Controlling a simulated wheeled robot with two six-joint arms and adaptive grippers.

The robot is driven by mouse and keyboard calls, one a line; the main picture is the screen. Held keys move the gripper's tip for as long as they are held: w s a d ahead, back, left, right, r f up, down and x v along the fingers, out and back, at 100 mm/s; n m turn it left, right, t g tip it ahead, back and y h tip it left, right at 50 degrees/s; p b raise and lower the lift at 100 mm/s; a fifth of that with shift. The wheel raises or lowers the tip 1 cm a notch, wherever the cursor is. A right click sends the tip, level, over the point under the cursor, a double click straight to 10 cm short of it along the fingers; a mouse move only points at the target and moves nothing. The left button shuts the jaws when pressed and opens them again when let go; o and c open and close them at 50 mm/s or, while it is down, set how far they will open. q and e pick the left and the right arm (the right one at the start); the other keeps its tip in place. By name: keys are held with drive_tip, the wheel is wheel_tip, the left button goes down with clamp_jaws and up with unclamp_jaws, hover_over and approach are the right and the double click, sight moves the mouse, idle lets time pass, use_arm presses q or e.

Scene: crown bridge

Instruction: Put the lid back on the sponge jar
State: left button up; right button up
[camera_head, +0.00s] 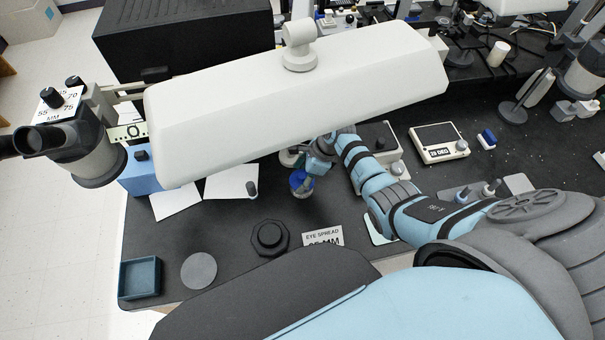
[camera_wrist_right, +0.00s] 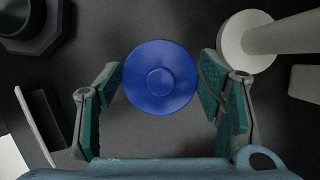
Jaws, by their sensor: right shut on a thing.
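The round blue lid (camera_wrist_right: 160,77) lies between the fingers of my right gripper (camera_wrist_right: 165,95) in the right wrist view, seen from above with a raised knob in its middle. In the head view my right gripper (camera_head: 313,170) reaches in under the white lamp head and is shut on the lid. A small blue shape (camera_head: 301,178) shows at its fingertips, with a duller bluish part below that may be the sponge jar. From above the lid hides whatever is under it, so I cannot tell whether it rests on the jar. My left gripper is not in view.
The long white lamp head (camera_head: 300,100) hangs over the bench and hides part of it. A black octagonal base (camera_head: 270,238), a grey disc (camera_head: 199,271) and a blue-green tray (camera_head: 140,278) stand at the front left. A white-based stand (camera_wrist_right: 245,45) is close beside the right finger.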

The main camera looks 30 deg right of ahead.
drive_tip(key=o, duration=1.1)
drive_tip(key=o, duration=0.3)
drive_tip(key=shift+o, duration=0.2)
